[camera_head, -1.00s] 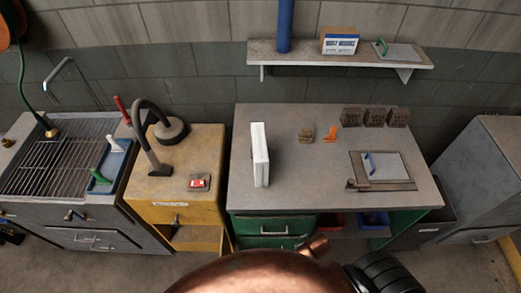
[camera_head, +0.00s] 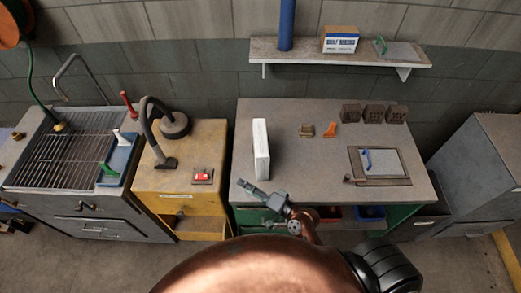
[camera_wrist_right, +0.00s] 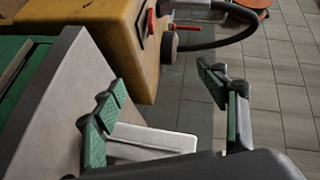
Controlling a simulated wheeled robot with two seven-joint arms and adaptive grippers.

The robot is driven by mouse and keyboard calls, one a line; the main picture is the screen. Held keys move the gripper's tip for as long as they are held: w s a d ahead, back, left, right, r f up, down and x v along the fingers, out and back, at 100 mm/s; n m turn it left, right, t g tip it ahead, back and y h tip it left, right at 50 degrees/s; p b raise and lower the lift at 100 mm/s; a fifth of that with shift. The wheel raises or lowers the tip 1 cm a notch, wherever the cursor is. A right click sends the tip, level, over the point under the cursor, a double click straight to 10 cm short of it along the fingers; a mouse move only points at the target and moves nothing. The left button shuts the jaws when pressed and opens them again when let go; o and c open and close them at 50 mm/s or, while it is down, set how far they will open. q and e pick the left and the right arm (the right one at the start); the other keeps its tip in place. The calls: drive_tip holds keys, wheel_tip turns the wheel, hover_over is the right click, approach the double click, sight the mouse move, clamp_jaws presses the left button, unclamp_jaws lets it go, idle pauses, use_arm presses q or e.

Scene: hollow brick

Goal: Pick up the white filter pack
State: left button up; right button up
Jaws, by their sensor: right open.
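The white filter pack (camera_head: 261,150) stands upright on the left part of the grey workbench top (camera_head: 300,180). My right gripper (camera_head: 250,190) is at the front edge of the bench, in front of the pack and a little below it in the head view. In the right wrist view my right gripper (camera_wrist_right: 163,84) is open. The white pack (camera_wrist_right: 155,137) shows low between its fingers there, partly hidden by the gripper body. I cannot tell whether a finger touches it. My left gripper is not in view.
Brown hollow bricks (camera_head: 374,113) stand at the back right of the bench. A small brown block (camera_head: 306,131), an orange piece (camera_head: 330,130) and a board with a blue-handled plate (camera_head: 382,163) lie on it. A yellow cabinet (camera_head: 185,180) stands to the left.

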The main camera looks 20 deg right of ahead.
drive_tip(key=w+d+r+m+t+h, duration=0.2)
drive_tip(key=w+r+m+t, duration=0.35)
drive_tip(key=r+m, duration=0.35)
drive_tip(key=m+h, duration=1)
drive_tip(key=m, duration=0.7)
approach(261, 142)
drive_tip(key=w+r, duration=0.1)
drive_tip(key=r, duration=0.1)
drive_tip(key=w+a+r, duration=0.1)
drive_tip(key=w, duration=0.1)
drive_tip(key=shift+w+a+r+p, duration=0.1)
drive_tip(key=shift+w+r+p, duration=0.15)
drive_tip(key=shift+r+p, duration=0.15)
drive_tip(key=f+m, duration=0.1)
drive_tip(key=d+f+m+g+h, duration=0.1)
drive_tip(key=m, duration=0.2)
drive_tip(key=shift+d+f+g+h, duration=0.25)
drive_tip(key=shift+f+g+h, duration=0.05)
drive_tip(key=shift+f+g, duration=0.1)
drive_tip(key=shift+w+d+f+m, duration=0.1)
drive_tip(key=shift+f+m, duration=0.2)
drive_tip(key=shift+m, duration=0.2)
drive_tip(key=shift+w+d+f+g, duration=0.1)
drive_tip(key=shift+w+f+g, duration=0.1)
drive_tip(key=shift+g, duration=0.15)
drive_tip(key=x, duration=0.5)
drive_tip(key=p+x, duration=0.1)
drive_tip(key=x, duration=0.1)
drive_tip(key=shift+w+f, duration=0.2)
drive_tip(key=shift+f, duration=0.2)
